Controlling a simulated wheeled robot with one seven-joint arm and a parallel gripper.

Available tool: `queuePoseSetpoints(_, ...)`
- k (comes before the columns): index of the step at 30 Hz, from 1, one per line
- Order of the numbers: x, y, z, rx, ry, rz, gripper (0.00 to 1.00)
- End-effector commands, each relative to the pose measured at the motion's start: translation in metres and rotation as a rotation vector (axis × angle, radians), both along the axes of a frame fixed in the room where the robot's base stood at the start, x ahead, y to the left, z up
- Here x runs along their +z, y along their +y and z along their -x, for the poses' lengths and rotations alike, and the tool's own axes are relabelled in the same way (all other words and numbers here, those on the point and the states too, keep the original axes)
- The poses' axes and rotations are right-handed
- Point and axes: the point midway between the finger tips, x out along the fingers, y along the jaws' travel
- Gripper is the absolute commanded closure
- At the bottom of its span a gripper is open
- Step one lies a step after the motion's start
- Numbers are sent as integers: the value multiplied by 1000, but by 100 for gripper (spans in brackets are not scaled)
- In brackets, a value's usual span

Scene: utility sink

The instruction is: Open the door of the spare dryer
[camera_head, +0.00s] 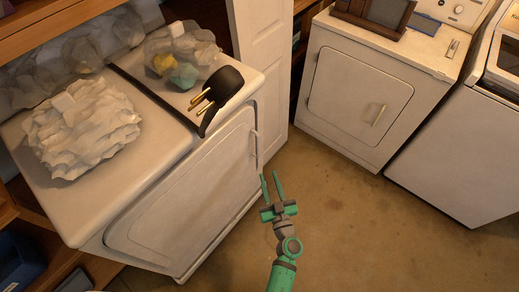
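A white dryer-like machine (225,128) stands at the left, its front facing lower right. Its large front door (190,195) is shut, with an upright pale handle (254,146) near the door's right edge. A second white machine (345,38) stands at the back right; its door (355,95) is shut, with a small handle (379,115) at right. I cannot tell which one is the spare dryer. My gripper (271,175) is open and empty, its green fingers pointing up in the picture. In the picture it lies just right of and below the left machine's handle; no contact shows.
A white door panel (262,45) stands between the machines. Another white appliance (465,130) is at far right. The brown floor (370,220) is clear.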

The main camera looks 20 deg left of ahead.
Motion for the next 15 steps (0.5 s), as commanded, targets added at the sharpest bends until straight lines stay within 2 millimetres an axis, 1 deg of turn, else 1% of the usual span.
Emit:
queuePoseSetpoints(1, -1, 6, -13, 19, 6, 0, 71)
queuePoseSetpoints(3, -4, 11, -24, 38, 20, 2, 71)
queuePoseSetpoints(6, -8, 17, -34, 55, 35, 2, 71)
queuePoseSetpoints(11, -9, 24, -45, 64, 41, 3, 71)
queuePoseSetpoints(15, -8, 36, -60, 64, 39, 2, 71)
